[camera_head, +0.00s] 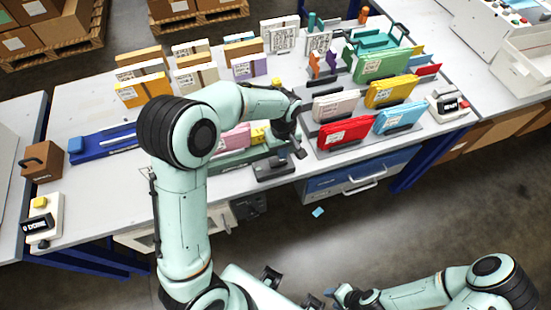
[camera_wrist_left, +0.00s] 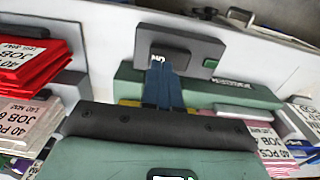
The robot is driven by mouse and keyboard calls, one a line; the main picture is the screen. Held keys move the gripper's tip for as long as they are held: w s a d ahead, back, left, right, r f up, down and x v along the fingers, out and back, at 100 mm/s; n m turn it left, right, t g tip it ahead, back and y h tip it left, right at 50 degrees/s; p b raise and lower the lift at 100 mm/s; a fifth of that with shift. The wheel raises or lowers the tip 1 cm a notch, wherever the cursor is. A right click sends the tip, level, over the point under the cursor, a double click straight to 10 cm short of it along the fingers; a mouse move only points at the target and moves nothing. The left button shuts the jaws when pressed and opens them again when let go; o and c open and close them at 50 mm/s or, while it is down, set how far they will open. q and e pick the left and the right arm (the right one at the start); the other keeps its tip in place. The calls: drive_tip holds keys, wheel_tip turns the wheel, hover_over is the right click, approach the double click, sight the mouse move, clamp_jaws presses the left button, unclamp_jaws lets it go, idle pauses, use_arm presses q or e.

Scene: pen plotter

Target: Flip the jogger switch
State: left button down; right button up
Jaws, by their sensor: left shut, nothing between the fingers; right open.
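The switch box is a dark grey block (camera_head: 275,168) at the front of the table, beside the green jogger (camera_head: 232,157). In the left wrist view the box (camera_wrist_left: 205,47) shows an "ON" label and a small green light. My left gripper (camera_head: 299,153) is shut and empty. In the left wrist view its blue fingertips (camera_wrist_left: 160,68) are over the box, right below the "ON" label. They cover the switch lever, so I cannot tell its position or whether they touch it. My right gripper (camera_head: 334,294) is open and empty, low in front of the table.
Red (camera_head: 343,132) and blue (camera_head: 398,117) paper packs stand in racks right of the switch box. A blue tray (camera_head: 115,143) and a box with a yellow button (camera_head: 40,204) are at the left. Blue drawers (camera_head: 345,180) are below the table's front edge.

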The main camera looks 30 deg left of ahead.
use_arm(q)
drive_tip(key=shift+r+p, duration=0.95)
drive_tip(key=shift+r, duration=1.3)
use_arm(e)
drive_tip(key=w+r, duration=0.2)
drive_tip(key=shift+r, duration=0.4)
use_arm(q)
drive_tip(key=shift+f, duration=0.1)
